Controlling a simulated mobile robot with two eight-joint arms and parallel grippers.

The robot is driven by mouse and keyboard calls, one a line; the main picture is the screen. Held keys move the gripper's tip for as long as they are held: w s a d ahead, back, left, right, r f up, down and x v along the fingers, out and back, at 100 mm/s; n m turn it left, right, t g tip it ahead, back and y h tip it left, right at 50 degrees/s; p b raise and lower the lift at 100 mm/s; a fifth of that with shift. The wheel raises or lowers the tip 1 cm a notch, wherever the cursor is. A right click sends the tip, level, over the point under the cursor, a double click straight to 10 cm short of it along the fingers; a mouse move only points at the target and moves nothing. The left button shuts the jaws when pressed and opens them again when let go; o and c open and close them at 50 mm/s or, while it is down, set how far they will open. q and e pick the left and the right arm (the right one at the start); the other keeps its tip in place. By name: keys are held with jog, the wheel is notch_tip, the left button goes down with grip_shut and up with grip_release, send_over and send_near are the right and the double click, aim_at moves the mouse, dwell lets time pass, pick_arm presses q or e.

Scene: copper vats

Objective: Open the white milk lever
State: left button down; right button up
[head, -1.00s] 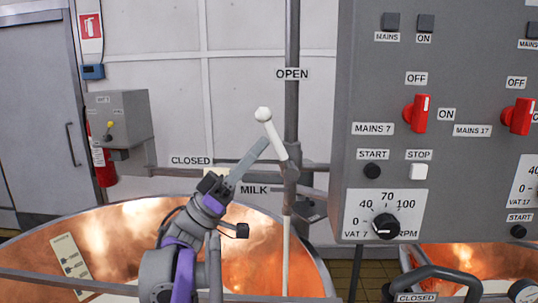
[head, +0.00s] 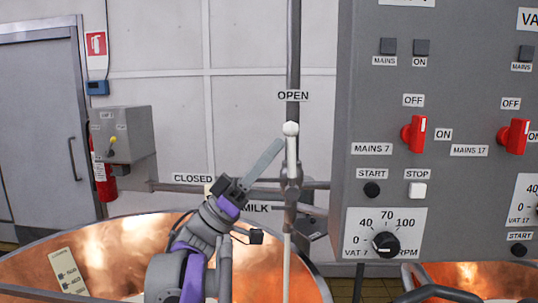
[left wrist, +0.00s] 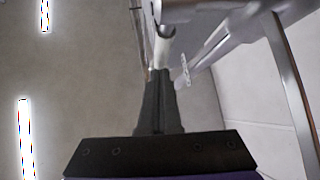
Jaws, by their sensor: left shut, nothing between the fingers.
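The white milk lever (head: 291,150) has a round knob on top and stands about upright on the pipe, just below the OPEN label (head: 293,96). The MILK label (head: 257,208) is at its lower left, partly covered by my arm. My left gripper (head: 279,145) is shut and empty, its fingertips close to the left side of the lever below the knob. I cannot tell whether they touch. In the left wrist view the shut fingers (left wrist: 160,73) point toward the white lever (left wrist: 163,48). My right gripper is not in view.
The CLOSED label (head: 193,178) sits on the horizontal pipe to the left. A copper vat (head: 110,250) lies below my arm. A grey control panel (head: 440,80) with red switches stands close on the right. Open space lies left of the lever, before the white wall.

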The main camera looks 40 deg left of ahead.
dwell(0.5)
pick_arm(q)
jog(key=b+v, duration=0.3)
jog(key=v, duration=0.7)
jog(key=shift+s+f, duration=0.2)
jog(key=shift+f, duration=0.15)
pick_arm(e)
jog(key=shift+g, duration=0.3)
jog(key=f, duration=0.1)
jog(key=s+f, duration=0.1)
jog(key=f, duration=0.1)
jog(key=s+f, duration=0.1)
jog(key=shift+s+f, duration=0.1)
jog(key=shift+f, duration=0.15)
pick_arm(q)
jog(key=shift+a, duration=0.15)
